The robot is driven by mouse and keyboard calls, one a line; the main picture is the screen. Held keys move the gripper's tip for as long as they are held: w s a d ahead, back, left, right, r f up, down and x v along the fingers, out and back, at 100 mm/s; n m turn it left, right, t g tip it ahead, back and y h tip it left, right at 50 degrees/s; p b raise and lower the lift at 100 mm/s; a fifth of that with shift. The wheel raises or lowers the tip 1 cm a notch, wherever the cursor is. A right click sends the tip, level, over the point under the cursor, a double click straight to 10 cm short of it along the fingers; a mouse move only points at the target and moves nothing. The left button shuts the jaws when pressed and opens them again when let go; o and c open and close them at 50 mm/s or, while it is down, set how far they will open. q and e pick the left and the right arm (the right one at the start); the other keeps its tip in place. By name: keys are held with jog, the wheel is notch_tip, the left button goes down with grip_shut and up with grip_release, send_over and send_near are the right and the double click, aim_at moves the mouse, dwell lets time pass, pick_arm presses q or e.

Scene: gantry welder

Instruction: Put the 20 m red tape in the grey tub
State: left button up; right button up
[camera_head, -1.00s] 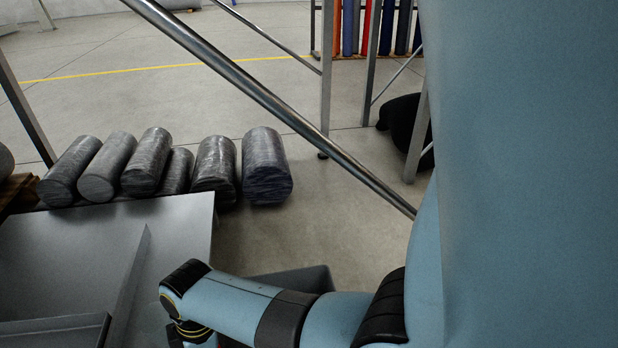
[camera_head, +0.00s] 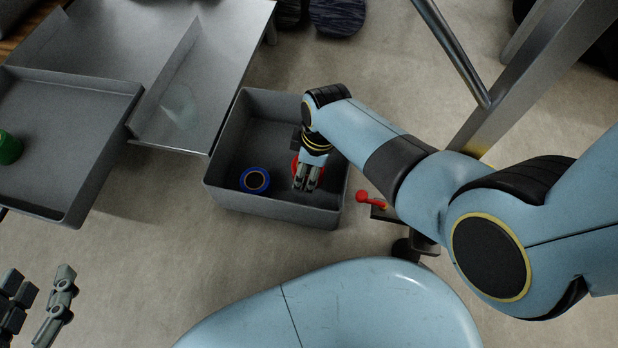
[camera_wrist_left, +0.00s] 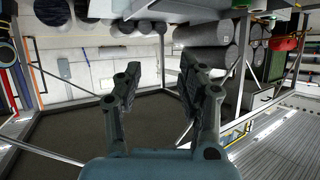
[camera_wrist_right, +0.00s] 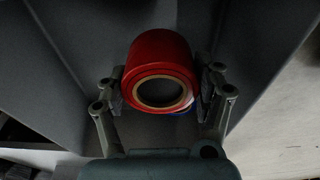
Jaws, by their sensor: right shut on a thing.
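The grey tub (camera_head: 268,208) stands on the floor beside the metal table in the head view. My right gripper (camera_head: 306,186) points down over the tub and is shut on a red tape roll (camera_head: 295,166). In the right wrist view the red tape (camera_wrist_right: 160,62) sits between the two fingers (camera_wrist_right: 160,88); no length label is readable. The tape is within the tub's outline; I cannot tell whether it touches the bottom. My left gripper (camera_head: 38,305) is at the lower left, away from the tub; its fingers (camera_wrist_left: 158,75) stand apart and empty in the left wrist view.
A blue tape roll (camera_head: 255,180) lies in the tub, left of my right gripper. A grey tray (camera_head: 65,85) holding a green roll (camera_head: 8,148) is on the left. A red-knobbed lever (camera_head: 370,199) stands close to the tub's right side. A metal post (camera_head: 510,85) rises further right.

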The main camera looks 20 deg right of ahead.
notch_tip(320, 180, down, 3)
jog(key=shift+r+b, duration=0.1)
jog(key=shift+b, duration=0.8)
jog(key=shift+f+b, duration=0.65)
jog(key=shift+f, duration=0.3)
jog(key=shift+f+b, duration=0.65)
jog(key=shift+f, duration=0.15)
pick_arm(q)
jog(key=w+d+r+m+t+h, duration=0.1)
jog(key=r+t, duration=0.5)
jog(key=r, duration=0.7)
jog(key=w+d+r+m+t+h, duration=0.2)
jog(key=w+r+t+h, duration=0.3)
jog(key=r, duration=0.8)
jog(key=shift+w+r+m+t+h, duration=0.15)
jog(key=shift+r+m+t+h, duration=0.25)
jog(key=shift+m+t, duration=0.6)
jog(key=shift+d+r, duration=0.1)
jog(key=shift+r, duration=0.1)
pick_arm(e)
jog(key=shift+f, duration=0.1)
pick_arm(q)
jog(key=shift+r+h, duration=0.1)
jog(key=shift+h, duration=0.2)
pick_arm(e)
jog(key=o, duration=1.3)
jog(key=shift+o, duration=0.2)
